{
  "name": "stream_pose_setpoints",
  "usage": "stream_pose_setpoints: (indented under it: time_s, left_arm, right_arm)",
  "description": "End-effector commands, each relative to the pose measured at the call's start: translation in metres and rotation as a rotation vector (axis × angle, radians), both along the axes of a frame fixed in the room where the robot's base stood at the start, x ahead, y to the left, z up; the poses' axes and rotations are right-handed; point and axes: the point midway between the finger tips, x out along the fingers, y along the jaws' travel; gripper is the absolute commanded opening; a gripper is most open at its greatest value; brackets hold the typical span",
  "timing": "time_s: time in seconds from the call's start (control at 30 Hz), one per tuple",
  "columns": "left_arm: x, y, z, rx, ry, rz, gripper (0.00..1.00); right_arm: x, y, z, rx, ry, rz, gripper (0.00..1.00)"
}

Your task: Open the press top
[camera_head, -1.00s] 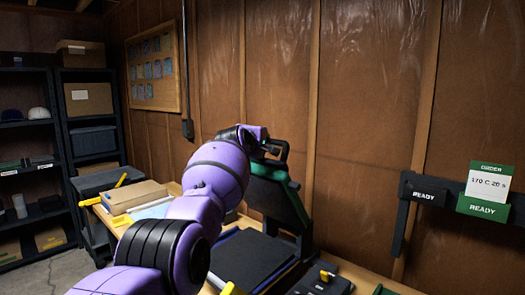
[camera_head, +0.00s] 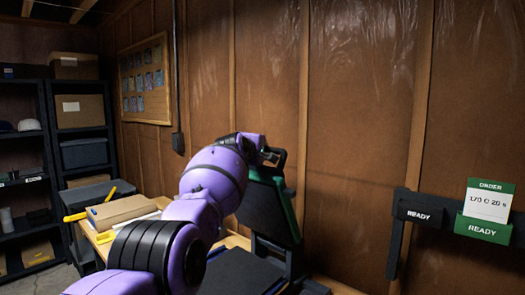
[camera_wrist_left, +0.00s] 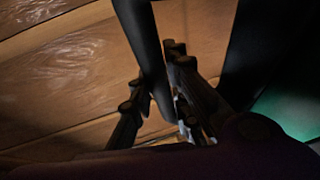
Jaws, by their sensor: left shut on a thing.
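The press top (camera_head: 268,212), a dark plate with a green shell, stands raised and steeply tilted on its dark frame. The flat dark lower bed (camera_head: 238,278) of the press lies open below it. My left gripper (camera_head: 272,156) is at the upper edge of the press top, shut on its dark handle. In the left wrist view, the fingers (camera_wrist_left: 160,108) are on both sides of a dark bar, the handle (camera_wrist_left: 145,50), and part of the green shell (camera_wrist_left: 290,108) shows at the right. The exact finger contact is too dark to tell. My right gripper is not in view.
A cardboard box (camera_head: 122,210) and yellow-handled items lie left on the wooden table. The wood-panelled wall (camera_head: 350,120) is close behind the press. A rail with a READY sign (camera_head: 419,215) and a green order holder (camera_head: 483,228) is at the right. Shelves (camera_head: 80,130) stand far left.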

Motion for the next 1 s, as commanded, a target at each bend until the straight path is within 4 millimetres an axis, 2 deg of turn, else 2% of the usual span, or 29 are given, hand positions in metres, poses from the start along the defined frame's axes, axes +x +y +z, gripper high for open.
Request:
stream_pose_setpoints:
  time_s: [0.07, 0.1, 0.23, 0.73, 1.0]
  left_arm:
    - [0.000, 0.001, 0.006, 0.002, -0.010, 0.002, 0.00]
    - [0.000, 0.001, 0.006, 0.002, -0.010, 0.002, 0.20]
    - [0.000, 0.001, 0.005, 0.002, -0.007, 0.001, 0.36]
    - [-0.002, 0.000, -0.001, 0.001, 0.001, -0.001, 0.36]
    - [-0.015, 0.006, 0.001, 0.002, 0.000, -0.001, 0.36]
  right_arm:
    - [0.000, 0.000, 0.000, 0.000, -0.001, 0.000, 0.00]
    - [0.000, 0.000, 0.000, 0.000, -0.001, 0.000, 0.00]
    - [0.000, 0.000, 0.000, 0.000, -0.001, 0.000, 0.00]
    - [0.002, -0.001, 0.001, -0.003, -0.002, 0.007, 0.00]
    - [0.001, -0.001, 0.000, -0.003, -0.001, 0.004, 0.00]
